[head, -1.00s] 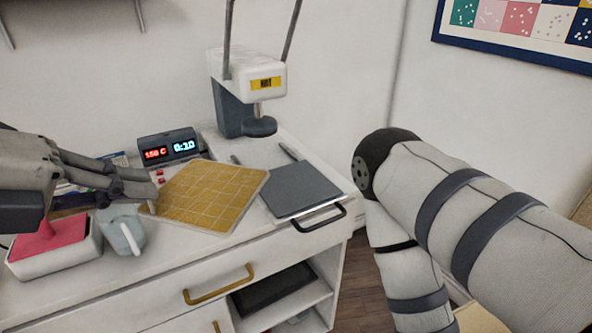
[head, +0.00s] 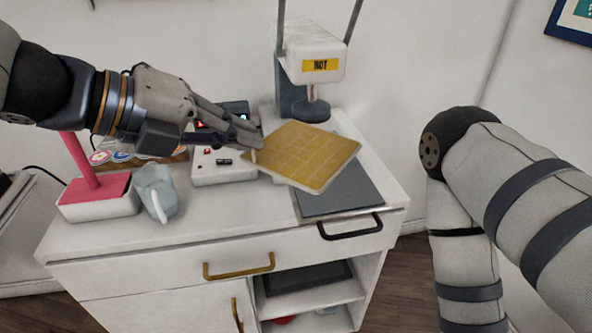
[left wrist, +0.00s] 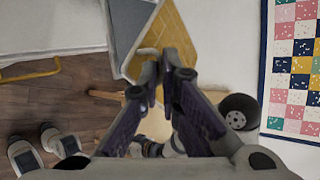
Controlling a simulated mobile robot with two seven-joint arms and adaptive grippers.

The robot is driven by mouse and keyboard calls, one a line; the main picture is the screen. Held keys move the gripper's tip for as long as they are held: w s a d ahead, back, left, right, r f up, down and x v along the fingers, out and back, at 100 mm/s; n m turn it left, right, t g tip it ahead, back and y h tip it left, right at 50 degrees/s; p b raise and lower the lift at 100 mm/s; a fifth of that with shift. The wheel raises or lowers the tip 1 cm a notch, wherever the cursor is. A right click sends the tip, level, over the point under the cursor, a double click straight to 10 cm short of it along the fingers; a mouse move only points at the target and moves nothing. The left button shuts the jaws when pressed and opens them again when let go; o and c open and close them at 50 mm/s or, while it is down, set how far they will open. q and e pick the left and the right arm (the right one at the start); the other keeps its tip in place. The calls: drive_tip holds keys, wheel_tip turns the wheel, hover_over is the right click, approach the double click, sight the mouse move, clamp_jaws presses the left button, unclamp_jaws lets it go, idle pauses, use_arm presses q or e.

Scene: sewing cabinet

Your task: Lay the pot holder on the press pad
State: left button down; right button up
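The pot holder (head: 308,160) is a mustard-yellow quilted square with a pale edge. My left gripper (head: 252,140) is shut on its left corner and holds it slightly tilted, over the back part of the dark grey press pad (head: 345,195). The pad's front part shows below the pot holder. In the left wrist view the fingers (left wrist: 165,62) are closed at the pot holder's (left wrist: 175,30) edge, with the grey pad (left wrist: 128,22) beside it. My right gripper is out of view; only arm links show at the right.
The press head (head: 312,55) with a yellow HOT label stands behind the pad. A control box (head: 222,172) lies under my left gripper. A blue-grey cup (head: 157,190) and a white tub with a pink top (head: 95,208) stand at the left. A black handle (head: 350,230) is at the pad's front.

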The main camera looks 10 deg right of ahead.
use_arm(q)
drive_tip(key=w+d+f+b, duration=0.1)
drive_tip(key=w+d+f, duration=0.1)
drive_tip(key=f, duration=0.3)
drive_tip(key=w+d+f, duration=0.3)
drive_tip(key=d+f, duration=0.2)
drive_tip(key=f, duration=0.1)
drive_tip(key=shift+w+b, duration=0.35)
drive_tip(key=shift+b, duration=0.05)
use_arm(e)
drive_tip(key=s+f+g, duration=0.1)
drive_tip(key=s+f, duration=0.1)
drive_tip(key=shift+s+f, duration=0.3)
use_arm(q)
drive_tip(key=shift+d+f, duration=0.1)
drive_tip(key=c, duration=2.2)
unclamp_jaws()
drive_tip(key=shift+f, duration=0.15)
drive_tip(key=shift+c, duration=0.2)
drive_tip(key=o, duration=0.4)
drive_tip(key=shift+o, duration=0.2)
